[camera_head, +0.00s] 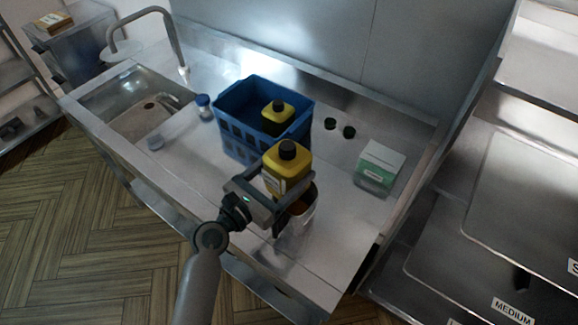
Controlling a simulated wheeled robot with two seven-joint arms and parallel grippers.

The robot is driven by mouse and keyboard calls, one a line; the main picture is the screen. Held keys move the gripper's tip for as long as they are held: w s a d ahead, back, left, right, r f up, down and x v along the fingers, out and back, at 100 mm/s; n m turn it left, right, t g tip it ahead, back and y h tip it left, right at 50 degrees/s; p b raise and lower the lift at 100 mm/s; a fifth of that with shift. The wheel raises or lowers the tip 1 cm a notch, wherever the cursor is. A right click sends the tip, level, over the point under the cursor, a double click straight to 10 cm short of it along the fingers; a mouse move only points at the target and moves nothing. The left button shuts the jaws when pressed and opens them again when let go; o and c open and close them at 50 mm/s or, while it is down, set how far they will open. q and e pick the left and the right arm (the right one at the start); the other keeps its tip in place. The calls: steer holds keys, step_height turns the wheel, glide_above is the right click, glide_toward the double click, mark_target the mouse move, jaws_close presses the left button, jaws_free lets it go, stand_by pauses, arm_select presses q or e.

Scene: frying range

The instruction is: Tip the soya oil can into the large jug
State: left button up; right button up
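A yellow can with a black cap (286,161) is upright between the fingers of my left gripper (288,183), which appears shut on it. Its lower part is partly hidden by the gripper, and its label is too small to read. A jug (304,216) with brownish contents stands on the steel counter just below and to the right of the gripper, partly covered by it. A second yellow can with a black cap (277,114) is inside the blue crate (236,135). My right gripper is not in view.
A green and white box (379,166) stands at the right of the counter (345,235). Two small dark caps (348,132) lie behind. A blue-capped container (204,106) stands between crate and sink (130,108). A tall tap (170,40) rises at the sink's back.

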mark_target(284, 158)
arm_select(q)
steer(key=shift+a, duration=0.1)
steer(key=shift+w, duration=0.1)
stand_by(0.3)
